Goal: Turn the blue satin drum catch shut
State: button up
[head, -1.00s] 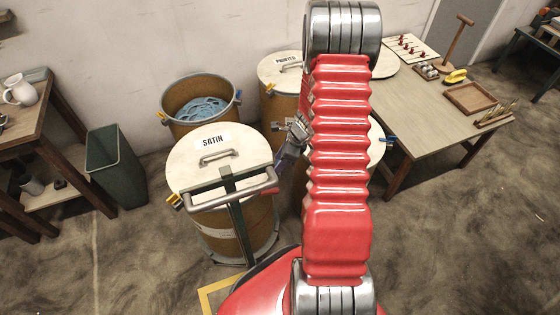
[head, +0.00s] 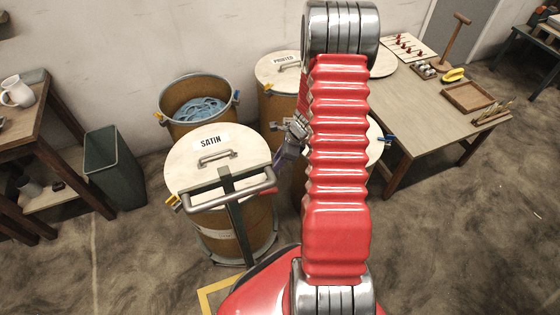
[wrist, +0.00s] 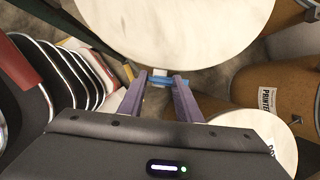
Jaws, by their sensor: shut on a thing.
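The satin drum shows in the head view with a pale round lid (head: 190,165) marked SATIN, lying on top. The lid also fills the top of the wrist view (wrist: 190,25). The blue satin catch (wrist: 168,82) sits at the lid's rim, between my fingertips in the wrist view. My gripper (wrist: 160,79) is shut on it. In the head view my gripper (head: 281,155) is at the drum's right side, partly behind my arm, and the blue catch cannot be made out there. A yellow catch (head: 172,203) is on the drum's left side.
A drum marked PRINTED (head: 281,70) stands behind to the right, and another lidded drum is partly hidden by my arm. A green bin (head: 114,170) stands left. A worktable (head: 420,115) is at right.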

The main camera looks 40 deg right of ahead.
jog(key=shift+w+a+n, duration=0.1)
jog(key=shift+a+n, duration=0.1)
jog(key=shift+n, duration=0.1)
jog(key=n+g+y, duration=0.1)
jog(key=n, duration=0.2)
jog(key=shift+w, duration=0.1)
jog(key=n+g, duration=0.2)
jog(key=n, duration=0.3)
jog(key=shift+w, duration=0.1)
jog(key=n+g, duration=0.1)
jog(key=n, duration=0.3)
jog(key=shift+w+n+g, duration=0.1)
jog(key=shift+n+g, duration=0.2)
jog(key=shift+g, duration=0.1)
jog(key=shift+w+a+n+g+h, duration=0.15)
jog(key=shift+n+g, duration=0.25)
jog(key=shift+n, duration=0.7)
jog(key=shift+s+d+n+g+h, duration=0.1)
jog(key=shift+n+g+h, duration=0.25)
jog(key=shift+n, duration=0.75)
jog(key=o, duration=1)
jog(key=shift+w, duration=0.1)
